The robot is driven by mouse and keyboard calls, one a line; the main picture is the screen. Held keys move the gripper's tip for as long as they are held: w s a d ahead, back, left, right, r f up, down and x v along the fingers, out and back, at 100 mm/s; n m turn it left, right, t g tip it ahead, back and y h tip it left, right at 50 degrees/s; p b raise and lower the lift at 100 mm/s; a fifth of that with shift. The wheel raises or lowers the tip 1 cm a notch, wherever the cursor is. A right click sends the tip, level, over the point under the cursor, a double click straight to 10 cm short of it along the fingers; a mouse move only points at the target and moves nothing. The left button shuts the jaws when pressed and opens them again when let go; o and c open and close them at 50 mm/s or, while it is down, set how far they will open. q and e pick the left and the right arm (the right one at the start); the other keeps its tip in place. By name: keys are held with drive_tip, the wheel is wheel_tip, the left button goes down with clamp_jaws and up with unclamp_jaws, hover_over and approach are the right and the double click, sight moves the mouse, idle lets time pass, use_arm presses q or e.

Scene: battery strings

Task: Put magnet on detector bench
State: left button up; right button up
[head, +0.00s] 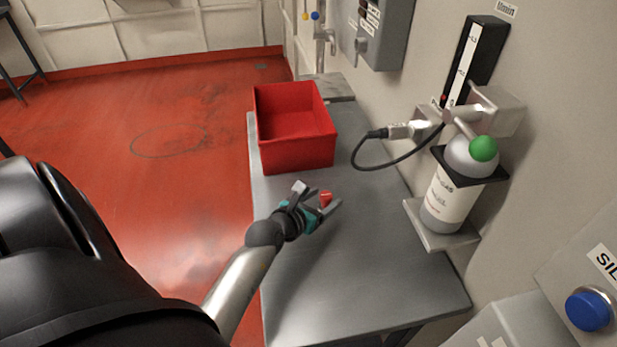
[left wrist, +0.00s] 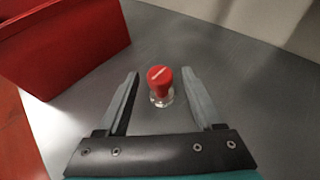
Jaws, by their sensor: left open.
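A small piece with a red top and a clear or silvery base, which may be the magnet (head: 326,198), stands upright on the grey metal bench (head: 370,270). It also shows in the left wrist view (left wrist: 160,84), between and slightly beyond my finger tips. My left gripper (head: 319,195) is open around it, with a finger on either side and a gap to each. The left wrist view shows both open fingers (left wrist: 162,73). I cannot tell whether the bench is the detector bench. My right gripper is not in view.
A red open bin (head: 298,150) stands on the bench's far end, close beyond my left gripper. A gas cylinder (head: 450,190) with a green knob and a black cable (head: 375,160) are along the wall at right. The bench's near part is clear.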

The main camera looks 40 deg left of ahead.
use_arm(q)
drive_tip(key=p+v, duration=0.1)
drive_tip(key=v, duration=0.6)
drive_tip(key=shift+s+r, duration=0.1)
drive_tip(key=shift+s, duration=0.15)
idle(0.3)
